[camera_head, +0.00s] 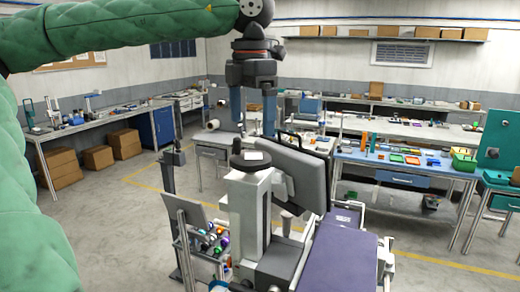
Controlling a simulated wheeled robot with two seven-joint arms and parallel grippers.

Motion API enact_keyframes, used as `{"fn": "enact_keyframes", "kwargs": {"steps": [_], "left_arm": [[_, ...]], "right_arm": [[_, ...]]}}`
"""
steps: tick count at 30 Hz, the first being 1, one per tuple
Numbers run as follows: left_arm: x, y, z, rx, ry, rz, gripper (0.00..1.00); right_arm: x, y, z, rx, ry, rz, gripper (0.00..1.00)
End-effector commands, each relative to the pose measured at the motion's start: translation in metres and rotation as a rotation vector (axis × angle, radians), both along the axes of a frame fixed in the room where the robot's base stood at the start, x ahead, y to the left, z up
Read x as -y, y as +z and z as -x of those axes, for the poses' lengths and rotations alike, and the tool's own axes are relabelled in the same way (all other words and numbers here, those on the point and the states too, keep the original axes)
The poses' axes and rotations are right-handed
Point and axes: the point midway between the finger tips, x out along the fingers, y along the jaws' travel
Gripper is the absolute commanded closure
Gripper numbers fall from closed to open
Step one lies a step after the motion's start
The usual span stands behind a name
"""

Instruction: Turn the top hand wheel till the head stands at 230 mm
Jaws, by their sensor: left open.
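The top hand wheel (236,160) is a dark disc with a pale top plate, on top of a light grey column (246,210). My left gripper (253,130) hangs above it, pointing down, with its two blue-faced fingers spread apart and nothing between them. The fingertips look a little above the wheel; I cannot tell the exact gap. A large grey padded-looking panel (298,172) with a dark handle is beside the column on the right and may be part of the head. No millimetre scale or reading is legible. My right gripper is out of view.
A purple-topped bed (340,255) extends in front right of the column. A rack of small coloured items (210,240) and a tilted grey plate (183,212) stand at its left. Benches with tools line the walls. The floor at left (120,220) is clear.

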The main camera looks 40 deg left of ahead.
Motion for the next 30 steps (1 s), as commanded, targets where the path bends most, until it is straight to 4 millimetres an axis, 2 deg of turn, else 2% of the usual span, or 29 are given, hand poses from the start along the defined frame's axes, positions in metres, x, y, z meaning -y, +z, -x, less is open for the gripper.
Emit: {"fn": "enact_keyframes", "kwargs": {"steps": [5, 13, 21, 30], "left_arm": [[0.0, -0.012, 0.0, -0.003, -0.003, 0.001, 0.01], [0.0, -0.049, 0.001, -0.003, -0.002, 0.002, 0.01], [0.0, -0.073, 0.0, 0.0, 0.0, 0.001, 0.01], [0.0, -0.077, 0.0, 0.001, 0.001, 0.0, 0.01]], "right_arm": [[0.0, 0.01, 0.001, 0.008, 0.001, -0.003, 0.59], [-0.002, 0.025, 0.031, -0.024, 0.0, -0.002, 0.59], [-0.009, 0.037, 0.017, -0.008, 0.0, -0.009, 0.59], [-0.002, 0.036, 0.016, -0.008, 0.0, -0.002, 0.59]]}}
